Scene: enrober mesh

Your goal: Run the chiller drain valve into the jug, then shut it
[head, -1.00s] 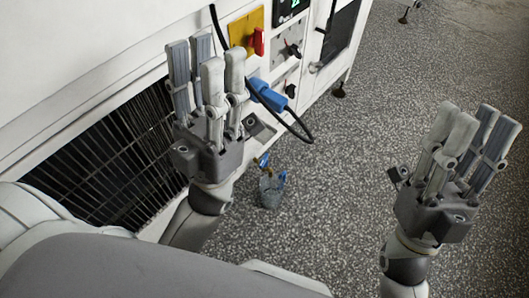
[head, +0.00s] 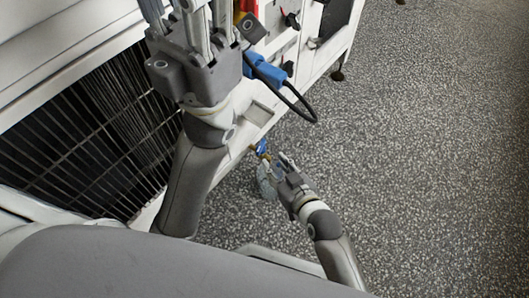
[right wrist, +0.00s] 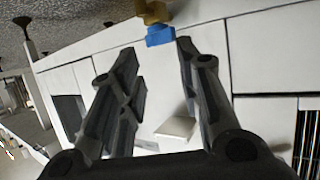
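The drain valve, with a blue handle (head: 262,147), sits low on the front of the white machine. In the right wrist view the blue handle (right wrist: 160,36) shows below a brass body (right wrist: 153,11). The clear jug (head: 265,182) stands on the floor below the valve, partly hidden by my right gripper; its fill cannot be told. My right gripper (head: 283,163) is down beside the valve and over the jug's right side. In the wrist view its fingers (right wrist: 157,60) are apart and empty, the handle beyond the gap. My left gripper (head: 190,12) is raised before the machine, fingers spread, tips cut off.
The white machine has a dark grille (head: 90,150) at left. A blue plug (head: 268,72) with a black looping cable (head: 306,108) sticks out above the valve. The speckled floor (head: 430,150) at right is clear.

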